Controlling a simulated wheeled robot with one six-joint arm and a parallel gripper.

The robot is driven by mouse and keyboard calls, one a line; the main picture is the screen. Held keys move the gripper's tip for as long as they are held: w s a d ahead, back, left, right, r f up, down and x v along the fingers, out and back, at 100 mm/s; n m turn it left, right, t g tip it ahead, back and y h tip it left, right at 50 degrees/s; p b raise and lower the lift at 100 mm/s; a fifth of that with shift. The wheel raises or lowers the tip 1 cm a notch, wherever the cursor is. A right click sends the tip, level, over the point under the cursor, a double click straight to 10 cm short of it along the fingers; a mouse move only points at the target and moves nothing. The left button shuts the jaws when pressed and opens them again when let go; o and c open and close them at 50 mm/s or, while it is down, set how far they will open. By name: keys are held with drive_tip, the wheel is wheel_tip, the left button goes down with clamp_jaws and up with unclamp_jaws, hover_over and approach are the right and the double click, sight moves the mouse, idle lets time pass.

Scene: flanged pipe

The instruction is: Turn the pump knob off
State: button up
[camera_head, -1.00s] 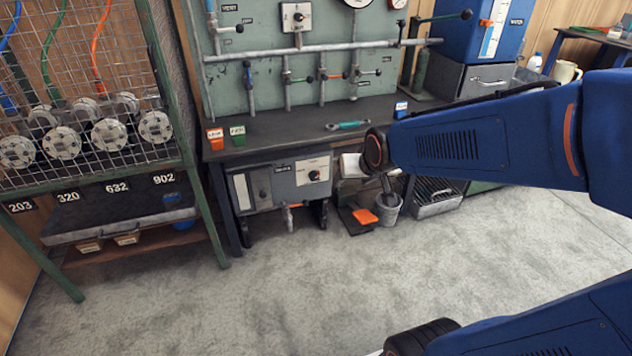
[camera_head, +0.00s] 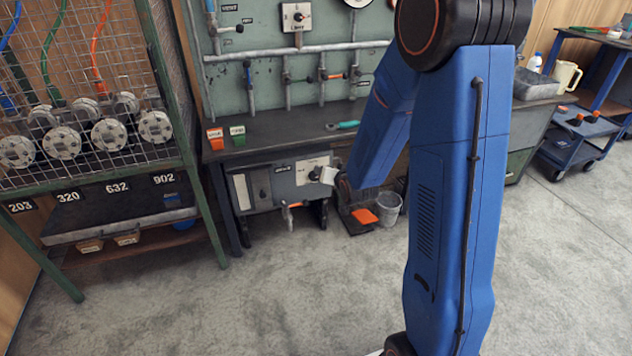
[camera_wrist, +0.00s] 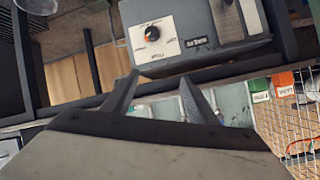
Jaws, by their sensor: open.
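The pump box (camera_head: 270,188) is a grey unit under the bench, with a white dial plate and a dark knob (camera_head: 314,174) at its right. In the wrist view the box (camera_wrist: 205,28) is rolled over in the picture, and the knob (camera_wrist: 152,33) shows dark with an orange mark. My gripper (camera_wrist: 160,82) is open, its two fingers apart with nothing between them. The knob lies beyond the fingertips, and I see no contact. In the head view the pale gripper end (camera_head: 330,175) is just right of the knob and partly covers the dial plate.
A grey bucket (camera_head: 389,209) and an orange pad (camera_head: 363,216) stand right of the box. The bench (camera_head: 290,130) overhangs it. Orange and green tags (camera_head: 237,132) stand on the bench. A caged rack (camera_head: 100,190) is at left. The floor in front is clear.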

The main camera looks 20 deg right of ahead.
drive_tip(key=w+f+m+t, duration=0.2)
drive_tip(key=w+f, duration=0.1)
drive_tip(key=f, duration=0.6)
drive_tip(key=m+t, duration=0.2)
drive_tip(key=t, duration=0.1)
approach(315, 178)
drive_tip(key=w, duration=0.8)
drive_tip(key=shift+w+f, duration=0.1)
drive_tip(key=shift+w, duration=0.15)
drive_tip(key=c, duration=1.1)
drive_tip(key=shift+o, duration=0.2)
